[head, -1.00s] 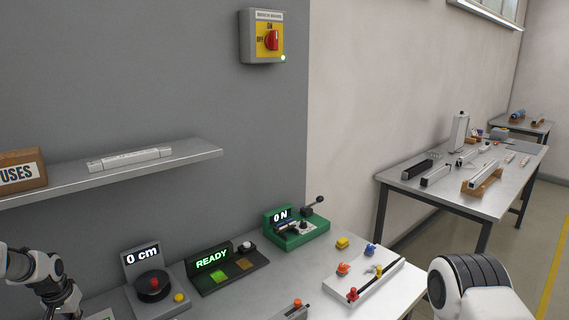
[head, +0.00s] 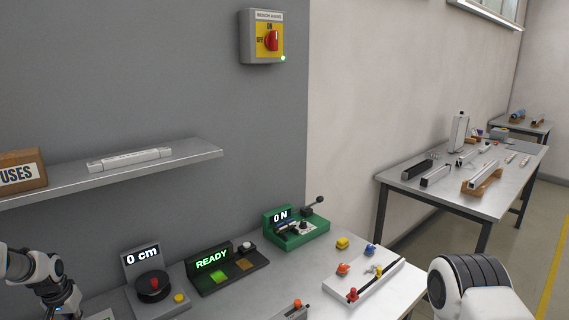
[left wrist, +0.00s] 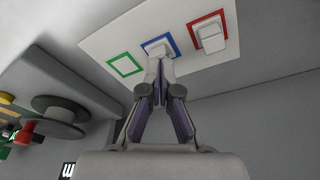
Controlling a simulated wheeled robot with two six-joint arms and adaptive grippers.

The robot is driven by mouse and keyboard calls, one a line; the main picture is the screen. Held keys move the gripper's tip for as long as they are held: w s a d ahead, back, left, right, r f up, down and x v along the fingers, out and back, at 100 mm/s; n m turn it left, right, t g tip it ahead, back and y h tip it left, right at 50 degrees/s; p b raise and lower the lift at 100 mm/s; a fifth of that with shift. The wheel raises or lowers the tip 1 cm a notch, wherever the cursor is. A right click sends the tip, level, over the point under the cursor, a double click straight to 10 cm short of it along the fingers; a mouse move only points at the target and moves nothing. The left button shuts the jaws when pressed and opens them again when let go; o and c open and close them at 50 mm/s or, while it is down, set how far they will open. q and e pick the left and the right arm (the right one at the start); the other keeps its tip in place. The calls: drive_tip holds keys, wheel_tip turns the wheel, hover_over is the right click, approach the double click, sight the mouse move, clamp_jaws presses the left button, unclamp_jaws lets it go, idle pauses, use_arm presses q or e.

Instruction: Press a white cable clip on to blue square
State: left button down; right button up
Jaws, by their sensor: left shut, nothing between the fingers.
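In the left wrist view a pale panel (left wrist: 95,45) bears green (left wrist: 124,65), blue (left wrist: 148,45) and red (left wrist: 194,38) square outlines in a row. A white clip (left wrist: 212,38) sits in the red square. A whitish piece (left wrist: 158,49) shows inside the blue square, just past my left gripper's tips; whether they touch it is unclear. The green square looks empty. My left gripper (left wrist: 160,85) is shut and empty, its tips at the blue square. In the head view my left arm comes in at the lower left, its fingertips not visible. My right gripper is out of view.
On the bench stand a spool unit reading 0 cm (head: 142,262), a black READY box (head: 213,260), a green ON device (head: 283,238) and a white board (head: 340,291) with coloured pieces. A shelf (head: 195,157) is above. A second table (head: 450,195) stands back right.

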use_arm(q)
drive_tip(key=shift+r+p, duration=2.9)
drive_tip(key=shift+r, duration=0.55)
